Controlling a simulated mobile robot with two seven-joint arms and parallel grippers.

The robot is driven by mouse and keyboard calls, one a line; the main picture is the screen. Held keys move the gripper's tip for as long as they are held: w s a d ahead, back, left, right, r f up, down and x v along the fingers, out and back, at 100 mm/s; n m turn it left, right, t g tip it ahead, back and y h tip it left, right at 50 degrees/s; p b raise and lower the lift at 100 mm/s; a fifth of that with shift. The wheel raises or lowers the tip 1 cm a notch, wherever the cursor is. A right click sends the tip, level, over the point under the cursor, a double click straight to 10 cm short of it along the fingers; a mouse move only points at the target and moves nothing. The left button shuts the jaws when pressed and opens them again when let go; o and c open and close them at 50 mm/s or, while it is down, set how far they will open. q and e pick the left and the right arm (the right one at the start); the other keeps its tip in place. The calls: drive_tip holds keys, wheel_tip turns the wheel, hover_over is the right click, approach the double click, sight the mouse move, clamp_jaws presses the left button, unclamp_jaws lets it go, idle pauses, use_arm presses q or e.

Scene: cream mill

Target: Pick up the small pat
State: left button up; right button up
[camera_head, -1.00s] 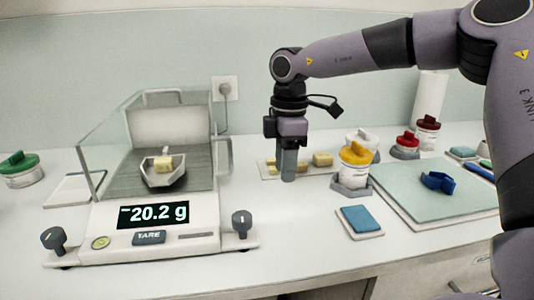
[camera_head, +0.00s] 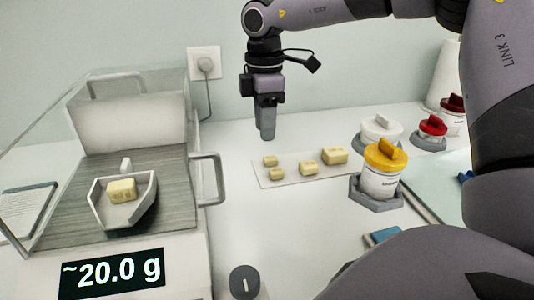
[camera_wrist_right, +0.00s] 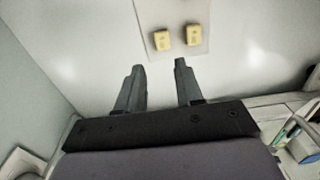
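Several pale yellow pats lie on a white card at the back of the bench. The two smaller ones, a back one (camera_head: 270,160) and a front one (camera_head: 276,174), are at its left end; a medium pat (camera_head: 308,167) and a larger pat (camera_head: 334,156) are further right. My right gripper (camera_head: 266,136) points down above and behind the left end of the card, touching nothing. In the right wrist view its fingers (camera_wrist_right: 160,68) are apart and empty, with two pats (camera_wrist_right: 162,40) (camera_wrist_right: 193,34) beyond the tips. My left gripper is not in view.
A glass-sided balance (camera_head: 185,240) stands left, its display (camera_head: 112,273) reading ~20.0 g; a pat (camera_head: 121,190) sits in its weighing boat (camera_head: 140,212). A yellow-lidded jar (camera_head: 381,182) and white-lidded jar (camera_head: 380,128) stand right of the card.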

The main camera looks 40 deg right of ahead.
sight(270, 158)
drive_tip(key=f, duration=0.4)
drive_tip(key=s+f, duration=0.1)
drive_tip(key=f, duration=0.1)
drive_tip(key=shift+d+f, duration=0.15)
drive_tip(key=shift+d, duration=0.15)
drive_tip(key=shift+f, duration=0.25)
clamp_jaws()
